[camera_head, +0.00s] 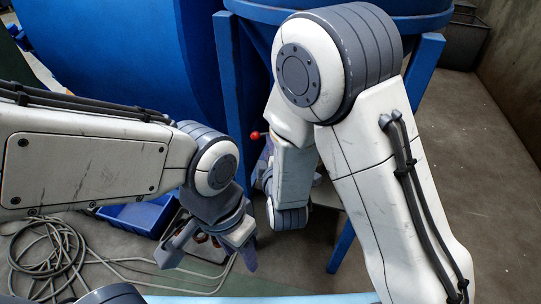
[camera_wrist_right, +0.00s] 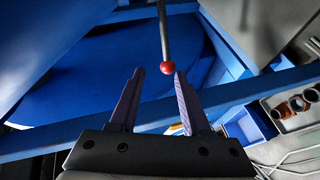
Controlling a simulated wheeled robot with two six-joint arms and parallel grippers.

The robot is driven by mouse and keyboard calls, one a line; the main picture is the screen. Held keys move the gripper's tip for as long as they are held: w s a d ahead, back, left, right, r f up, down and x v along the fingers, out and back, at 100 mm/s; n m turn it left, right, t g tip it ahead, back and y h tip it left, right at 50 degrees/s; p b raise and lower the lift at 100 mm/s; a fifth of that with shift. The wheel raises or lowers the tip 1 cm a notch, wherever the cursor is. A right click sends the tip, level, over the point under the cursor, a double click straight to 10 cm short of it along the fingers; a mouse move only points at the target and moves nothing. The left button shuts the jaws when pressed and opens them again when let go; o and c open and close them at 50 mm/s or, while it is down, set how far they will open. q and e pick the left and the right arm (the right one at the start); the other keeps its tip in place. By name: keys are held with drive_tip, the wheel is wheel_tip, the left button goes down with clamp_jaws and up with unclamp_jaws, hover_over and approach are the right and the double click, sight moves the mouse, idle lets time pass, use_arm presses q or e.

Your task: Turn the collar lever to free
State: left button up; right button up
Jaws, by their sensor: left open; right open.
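The collar lever is a thin metal rod with a red ball knob (camera_wrist_right: 168,67); the rod runs up out of the right wrist view. The red knob (camera_head: 255,135) also shows in the head view, just left of my right forearm. My right gripper (camera_wrist_right: 159,75) is open, its two fingers pointing at the knob, which sits near the gap between the tips, closer to the right finger. I cannot tell how far apart they are in depth. My left gripper (camera_head: 212,258) is open and empty, low in the head view. The collar itself is hidden.
A large blue drum (camera_head: 110,50) stands at the left. A blue frame leg (camera_head: 425,70) is right of my right arm. A blue bin (camera_head: 140,215) and coiled hose (camera_head: 45,255) lie on the floor. Bare floor (camera_head: 490,170) is at the right.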

drive_tip(key=w+f+b, duration=0.1)
drive_tip(key=w, duration=0.2)
drive_tip(key=w+f+n+t+b, duration=0.1)
drive_tip(key=w+b, duration=0.1)
drive_tip(key=w, duration=0.2)
drive_tip(key=w+f+t+b, duration=0.1)
drive_tip(key=w+b, duration=0.1)
drive_tip(key=w, duration=0.2)
drive_tip(key=shift+d+f+n+h, duration=0.35)
drive_tip(key=shift+n+h, duration=0.05)
use_arm(q)
wheel_tip(320, 180, down, 7)
drive_tip(key=shift+f, duration=0.15)
use_arm(e)
drive_tip(key=shift+s, duration=0.1)
clamp_jaws()
idle(0.5)
